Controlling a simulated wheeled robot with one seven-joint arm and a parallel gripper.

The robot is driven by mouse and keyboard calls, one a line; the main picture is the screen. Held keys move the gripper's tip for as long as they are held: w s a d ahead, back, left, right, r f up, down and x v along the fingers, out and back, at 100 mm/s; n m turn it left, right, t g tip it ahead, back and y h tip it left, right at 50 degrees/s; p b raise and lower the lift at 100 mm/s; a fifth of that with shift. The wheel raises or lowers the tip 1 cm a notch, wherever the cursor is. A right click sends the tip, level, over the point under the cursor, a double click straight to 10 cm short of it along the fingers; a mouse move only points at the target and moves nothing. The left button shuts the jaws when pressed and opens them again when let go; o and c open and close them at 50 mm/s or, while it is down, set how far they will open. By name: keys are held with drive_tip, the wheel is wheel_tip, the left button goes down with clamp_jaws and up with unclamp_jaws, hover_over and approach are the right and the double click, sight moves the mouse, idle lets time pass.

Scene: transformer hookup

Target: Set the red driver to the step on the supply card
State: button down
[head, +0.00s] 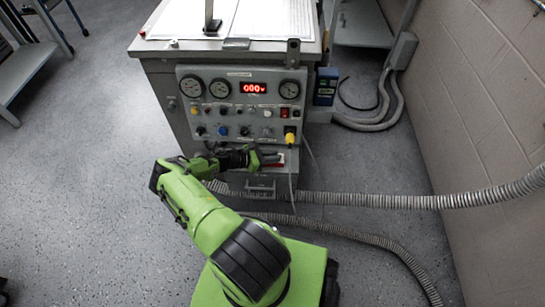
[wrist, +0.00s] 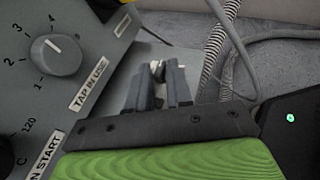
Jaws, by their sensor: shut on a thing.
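My gripper (head: 262,157) is low in front of the grey control panel (head: 236,128) in the head view. In the wrist view its dark fingers (wrist: 160,75) are closed on a small pale thing (wrist: 157,68), mostly hidden between them. A small red and white thing (head: 279,163) shows beside the fingers in the head view; I cannot tell whether it is the red driver. A grey knob (wrist: 54,55) marked 1 to 4, above a TAP IN USE label (wrist: 89,84), is left of the fingers, its pointer near 4. No supply card can be made out.
The panel has round gauges (head: 191,86), a red display reading about 000 (head: 254,87) and several knobs. A yellow plug (head: 290,136) has a cable hanging down. White sheets (head: 275,20) lie on top. Ribbed hoses (head: 400,202) cross the floor right; open floor lies left.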

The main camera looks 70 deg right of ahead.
drive_tip(key=shift+w+d+m+g+y, duration=0.1)
drive_tip(key=shift+m+g+y, duration=0.2)
drive_tip(key=shift+m+y, duration=0.2)
drive_tip(key=shift+w+d+m+g+y, duration=0.1)
drive_tip(key=shift+m+g+y, duration=0.2)
drive_tip(key=shift+m+y, duration=0.2)
drive_tip(key=c, duration=1.2)
unclamp_jaws()
drive_tip(key=p+v, duration=0.1)
drive_tip(key=v, duration=1.4)
drive_tip(key=shift+w+a+r, duration=0.1)
drive_tip(key=shift+w+a, duration=0.05)
drive_tip(key=shift+w, duration=0.15)
